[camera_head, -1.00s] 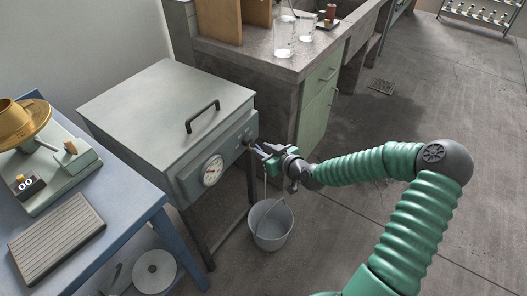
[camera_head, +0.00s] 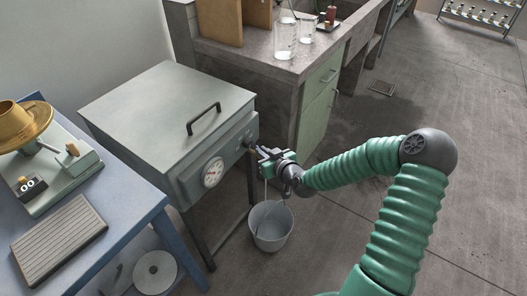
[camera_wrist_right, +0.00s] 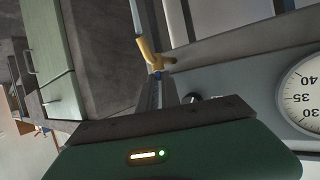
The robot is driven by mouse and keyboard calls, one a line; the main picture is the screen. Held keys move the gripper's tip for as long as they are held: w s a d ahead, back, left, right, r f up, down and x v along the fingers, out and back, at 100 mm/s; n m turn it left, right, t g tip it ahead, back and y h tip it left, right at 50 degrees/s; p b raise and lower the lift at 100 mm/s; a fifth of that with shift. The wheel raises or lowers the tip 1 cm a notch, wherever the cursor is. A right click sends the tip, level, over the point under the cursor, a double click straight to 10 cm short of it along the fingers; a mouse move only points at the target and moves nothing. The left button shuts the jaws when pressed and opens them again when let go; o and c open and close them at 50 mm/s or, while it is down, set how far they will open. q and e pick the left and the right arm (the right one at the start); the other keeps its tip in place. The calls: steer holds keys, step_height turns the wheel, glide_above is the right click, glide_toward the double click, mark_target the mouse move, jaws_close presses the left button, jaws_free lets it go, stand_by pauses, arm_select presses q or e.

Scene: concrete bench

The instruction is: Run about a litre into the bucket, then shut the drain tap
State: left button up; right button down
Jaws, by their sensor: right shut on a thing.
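The drain tap (camera_wrist_right: 152,52) is brass and shows in the right wrist view, with a small blue part beside it. A thin pale stream (camera_wrist_right: 137,16) leaves its spout. In the head view the tap is mostly hidden by my right gripper (camera_head: 263,153), which is shut on it at the front of the grey lidded bath (camera_head: 160,105). The exact grip on the handle is hidden. The grey bucket (camera_head: 271,237) stands upright on the floor below, and a thin pale line runs down into it. Its water level cannot be told. My left gripper is not in view.
A round dial (camera_head: 212,172) is on the bath's front, also in the right wrist view (camera_wrist_right: 305,95). A blue table (camera_head: 130,205) with instruments stands at left. A concrete bench (camera_head: 290,66) with glassware and a green cabinet is behind. The floor at right is clear.

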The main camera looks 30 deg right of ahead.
steer(key=shift+w+a+r+m+g+h+p, duration=0.15)
steer(key=shift+a+m+g+h+p, duration=0.15)
steer(key=shift+m+g+h+p, duration=0.95)
steer(key=shift+w+a+f+m+g+h+p, duration=0.1)
steer(key=shift+w+a+m+g+h+p, duration=0.4)
steer(key=shift+m+h, duration=1.45)
steer(key=shift+s+a+r+m+g+h+p, duration=0.15)
steer(key=shift+m+g+h+p, duration=0.5)
steer(key=shift+m+h+p, duration=0.7)
steer(key=shift+f+m+h, duration=0.1)
steer(key=shift+m+h, duration=0.25)
steer(key=c, duration=1.6)
jaws_free()
steer(key=shift+o, duration=0.2)
